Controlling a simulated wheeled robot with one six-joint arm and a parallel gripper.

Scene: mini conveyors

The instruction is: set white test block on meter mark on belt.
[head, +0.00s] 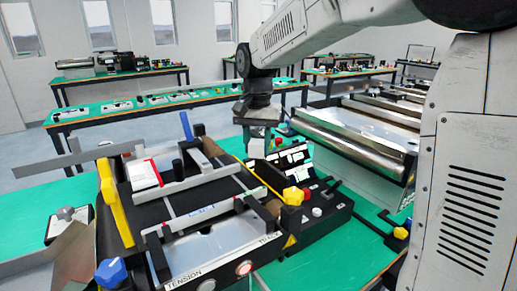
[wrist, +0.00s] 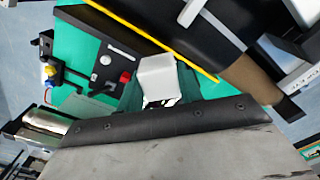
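A white test block (wrist: 158,77) shows large in the middle of the wrist view, at the front edge of my gripper (wrist: 161,102). It seems held there, though the fingers are mostly hidden.
Rails, yellow brackets (head: 116,205) and a blue upright handle (head: 186,126) stand around the belt. A black control box (head: 312,212) with knobs sits to its right on the green table (head: 345,262). A metal roller conveyor (head: 350,140) stands behind right.

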